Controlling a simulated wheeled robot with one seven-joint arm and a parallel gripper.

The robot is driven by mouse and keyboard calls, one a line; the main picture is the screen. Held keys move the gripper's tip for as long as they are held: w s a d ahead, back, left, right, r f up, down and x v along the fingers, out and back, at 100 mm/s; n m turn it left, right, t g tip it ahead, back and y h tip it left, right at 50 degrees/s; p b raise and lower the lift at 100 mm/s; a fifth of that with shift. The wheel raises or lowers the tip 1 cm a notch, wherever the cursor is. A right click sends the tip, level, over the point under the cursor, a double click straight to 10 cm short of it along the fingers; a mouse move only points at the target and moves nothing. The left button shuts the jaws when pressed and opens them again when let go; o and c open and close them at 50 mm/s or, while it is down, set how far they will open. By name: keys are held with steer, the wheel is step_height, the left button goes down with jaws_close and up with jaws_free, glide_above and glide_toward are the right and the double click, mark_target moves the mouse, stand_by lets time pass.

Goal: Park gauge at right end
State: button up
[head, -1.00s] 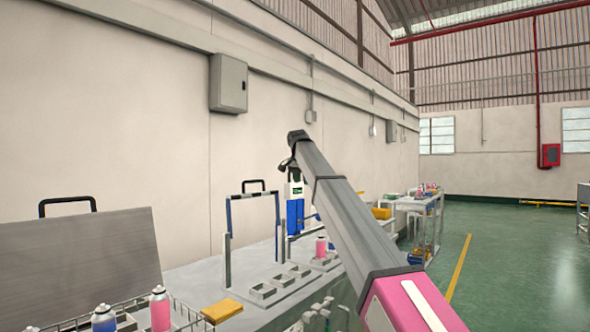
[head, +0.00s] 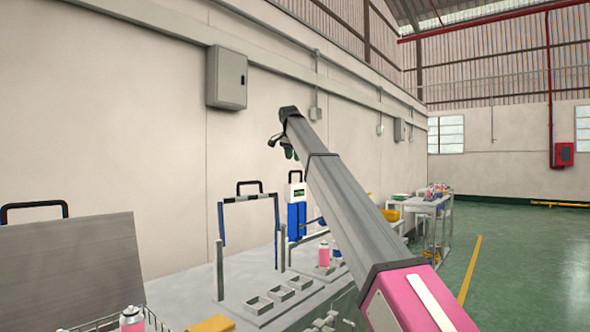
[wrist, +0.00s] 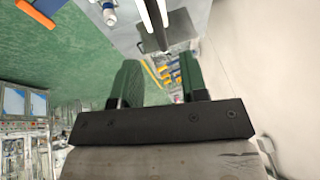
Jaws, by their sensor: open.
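My gripper (head: 289,150) hangs at the far end of my arm, in front of the wall and above the bench, apart from everything below. In the wrist view its two green fingers (wrist: 158,80) stand apart with nothing between them. A blue and white upright device (head: 297,190) with a small dark display and a handle stands on the bench just below my gripper in the head view. It may be the gauge; I cannot tell for sure.
The grey bench (head: 190,288) carries a blue-legged frame (head: 249,199), square holders (head: 280,294), a pink can (head: 323,252) and a yellow block (head: 212,324). A slanted grey panel (head: 70,270) stands left. A cart (head: 431,215) stands beyond. Green floor (head: 520,270) is clear at right.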

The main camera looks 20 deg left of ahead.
steer(key=x, duration=0.6)
